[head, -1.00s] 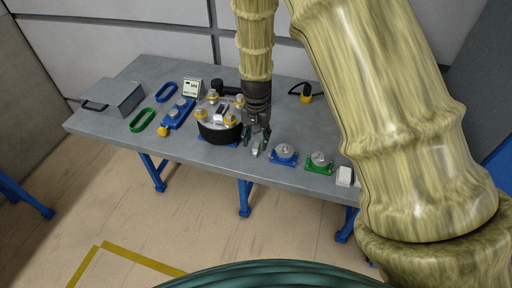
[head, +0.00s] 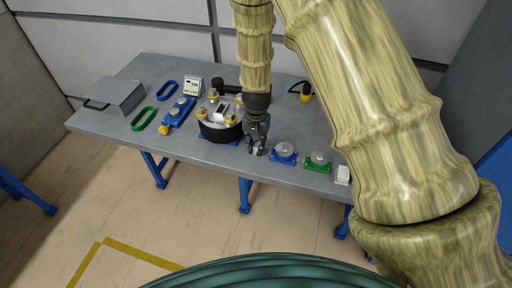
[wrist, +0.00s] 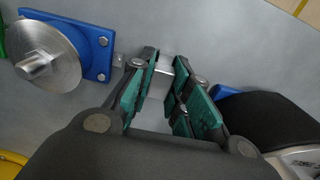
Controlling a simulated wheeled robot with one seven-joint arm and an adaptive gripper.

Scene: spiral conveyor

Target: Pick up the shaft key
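The shaft key is a small bright metal block (wrist: 162,73), seen between the green-padded fingertips in the wrist view. My gripper (head: 256,152) points down at the table's front edge side, right of the round black-based fixture. In the wrist view the fingers of my gripper (wrist: 164,82) are close together, one on each side of the key, and appear to grip it. The fingers partly hide the key, and I cannot tell whether it still touches the table.
The grey table (head: 215,166) holds the black-based fixture (head: 220,130) close on the left. A blue-plated disc (head: 284,153) and a green-plated disc (head: 318,161) lie to the right, then a white block (head: 343,175). A grey box (head: 113,95) stands far left.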

